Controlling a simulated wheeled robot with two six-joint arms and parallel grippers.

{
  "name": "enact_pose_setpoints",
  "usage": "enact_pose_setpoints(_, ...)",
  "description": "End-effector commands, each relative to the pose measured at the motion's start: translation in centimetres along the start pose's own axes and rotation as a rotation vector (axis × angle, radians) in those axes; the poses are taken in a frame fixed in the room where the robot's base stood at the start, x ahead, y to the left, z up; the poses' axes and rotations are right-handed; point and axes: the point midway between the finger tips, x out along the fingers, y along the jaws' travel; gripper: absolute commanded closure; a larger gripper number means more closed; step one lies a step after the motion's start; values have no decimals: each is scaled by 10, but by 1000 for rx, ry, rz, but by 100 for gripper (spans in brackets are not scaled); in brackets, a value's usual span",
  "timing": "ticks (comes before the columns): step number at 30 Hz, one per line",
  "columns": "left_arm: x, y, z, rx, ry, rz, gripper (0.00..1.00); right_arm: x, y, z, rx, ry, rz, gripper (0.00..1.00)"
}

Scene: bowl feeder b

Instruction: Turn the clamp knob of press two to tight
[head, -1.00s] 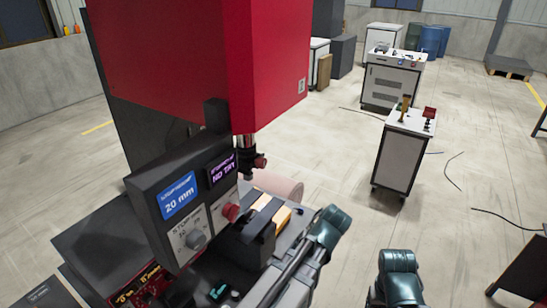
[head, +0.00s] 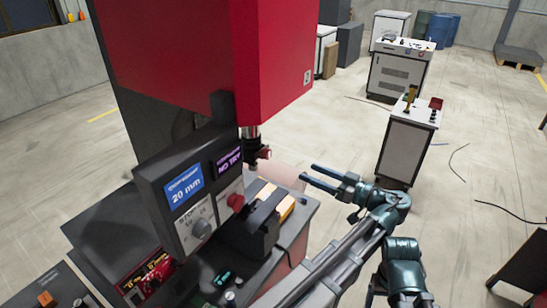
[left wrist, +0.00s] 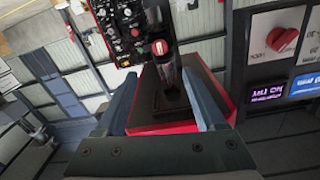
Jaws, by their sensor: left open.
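The red press (head: 200,60) fills the left and middle of the head view. Under its head hangs a dark spindle with a small red-tipped clamp knob (head: 265,153) on its right side. The knob also shows in the left wrist view (left wrist: 160,47), upper middle, seen between the fingers. My left gripper (head: 307,174) is open and empty, to the right of the knob and apart from it, fingers pointing left toward the press. Its two fingers also show in the left wrist view (left wrist: 163,98). My right gripper is not in view.
A dark block (head: 250,238) sits on the bench below the spindle. White cabinets (head: 405,145) stand farther right; open floor lies between.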

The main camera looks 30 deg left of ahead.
Motion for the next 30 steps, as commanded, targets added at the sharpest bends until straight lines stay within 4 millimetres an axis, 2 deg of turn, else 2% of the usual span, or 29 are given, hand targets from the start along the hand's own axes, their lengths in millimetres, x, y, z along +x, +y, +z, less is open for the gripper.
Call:
enact_pose_setpoints(5, 12, -1, 0, 2, -2, -1, 28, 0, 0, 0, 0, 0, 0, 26)
enact_pose_setpoints(21, 113, -1, 1, 4, -3, -1, 28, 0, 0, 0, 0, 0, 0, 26)
enact_pose_setpoints(30, 137, 0, 1, 4, -3, 0, 28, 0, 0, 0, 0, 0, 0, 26)
